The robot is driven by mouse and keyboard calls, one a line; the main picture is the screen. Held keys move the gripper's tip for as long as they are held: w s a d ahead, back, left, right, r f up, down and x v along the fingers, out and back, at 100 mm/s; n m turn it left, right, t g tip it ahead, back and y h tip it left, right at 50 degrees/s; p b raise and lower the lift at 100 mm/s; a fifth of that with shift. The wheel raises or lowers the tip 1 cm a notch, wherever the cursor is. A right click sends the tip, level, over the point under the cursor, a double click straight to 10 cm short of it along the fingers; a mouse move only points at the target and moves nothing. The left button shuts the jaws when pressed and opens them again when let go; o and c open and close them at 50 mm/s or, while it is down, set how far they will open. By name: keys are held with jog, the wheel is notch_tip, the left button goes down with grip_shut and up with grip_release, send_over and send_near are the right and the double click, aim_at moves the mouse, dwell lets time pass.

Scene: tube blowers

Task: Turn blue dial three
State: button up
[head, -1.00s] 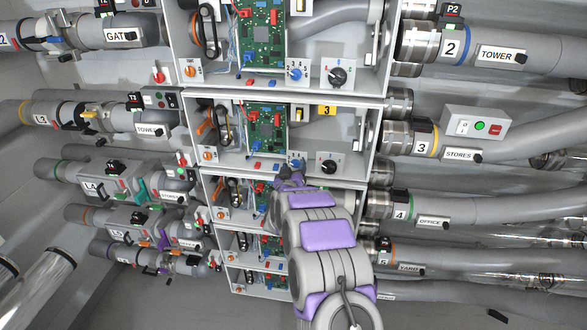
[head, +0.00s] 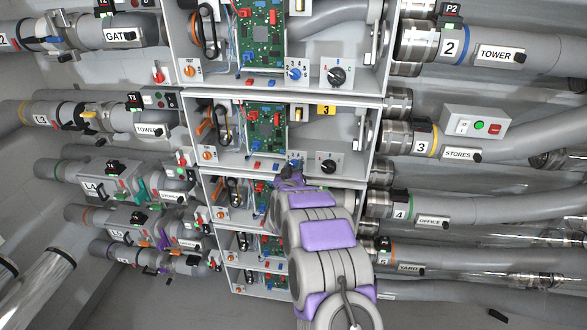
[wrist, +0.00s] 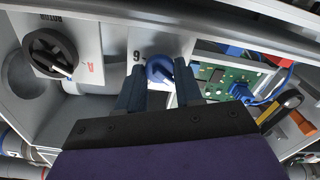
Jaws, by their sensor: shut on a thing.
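The blue dial (wrist: 159,69) sits on a white plate of the third box, the one with the yellow 3 label (head: 326,111). In the wrist view my gripper (wrist: 160,82) has one dark finger on each side of the dial and is shut on it. The dial's white pointer mark shows near the right finger. In the head view my gripper (head: 291,170) reaches up to the dial plate and hides most of the dial.
A black dial (head: 328,167) is just right of the blue one. A green circuit board (head: 265,128) with wires is on the other side. Box walls enclose them. Another box with its own blue dial (head: 295,72) is above; pipes flank both sides.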

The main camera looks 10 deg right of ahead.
jog(key=shift+a+f, duration=0.1)
jog(key=m+b, duration=0.4)
jog(key=m, duration=0.1)
jog(key=shift+m+b, duration=1.2)
jog(key=o, duration=1)
jog(key=shift+o, duration=0.2)
jog(key=shift+s, duration=0.15)
jog(key=p+v, duration=0.1)
jog(key=v, duration=1.6)
